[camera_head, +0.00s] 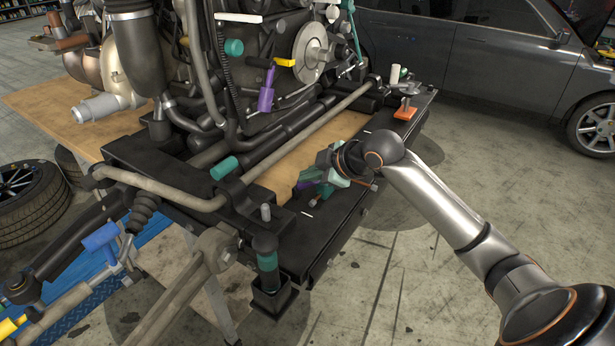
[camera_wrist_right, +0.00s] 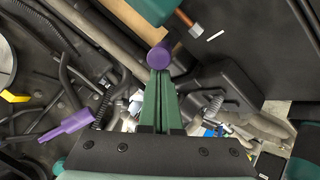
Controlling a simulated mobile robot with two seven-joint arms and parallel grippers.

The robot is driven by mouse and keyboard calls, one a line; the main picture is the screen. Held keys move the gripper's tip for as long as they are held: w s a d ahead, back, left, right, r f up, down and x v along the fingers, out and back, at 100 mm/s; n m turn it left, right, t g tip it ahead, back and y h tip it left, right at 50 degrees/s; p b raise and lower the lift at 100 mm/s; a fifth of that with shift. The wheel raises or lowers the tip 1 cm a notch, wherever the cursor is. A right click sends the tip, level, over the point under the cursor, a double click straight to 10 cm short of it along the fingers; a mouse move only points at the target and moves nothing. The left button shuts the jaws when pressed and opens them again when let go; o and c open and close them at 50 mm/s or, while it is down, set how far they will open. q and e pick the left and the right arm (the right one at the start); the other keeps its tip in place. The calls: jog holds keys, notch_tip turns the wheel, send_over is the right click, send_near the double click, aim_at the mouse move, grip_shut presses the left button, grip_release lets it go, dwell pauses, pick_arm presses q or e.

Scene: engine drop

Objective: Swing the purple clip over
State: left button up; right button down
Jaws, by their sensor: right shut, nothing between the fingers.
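Two purple parts show, and I cannot tell for sure which is the clip. One small purple part (camera_head: 305,185) is at the black subframe beside my right gripper (camera_head: 322,183). In the right wrist view a round purple end (camera_wrist_right: 160,55) is right at the tips of my right gripper (camera_wrist_right: 158,76), whose green fingers are shut together with nothing between them. I cannot tell whether they touch it. The other purple part (camera_head: 266,98) hangs on the engine front below a yellow piece; it also shows in the right wrist view (camera_wrist_right: 68,125). My left gripper is out of view.
The black subframe (camera_head: 335,222) carries a grey bar (camera_head: 297,135) and a teal-sleeved post (camera_head: 266,262). An orange piece (camera_head: 405,113) sits at its far end. The engine (camera_head: 255,50) stands behind. A grey car (camera_head: 470,55) is at the back right. Open floor lies right.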

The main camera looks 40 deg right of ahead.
jog(key=shift+s+d+f+b, duration=0.1)
jog(key=shift+s+f+b, duration=0.05)
jog(key=shift+b, duration=0.2)
jog(key=shift+s+f, duration=0.1)
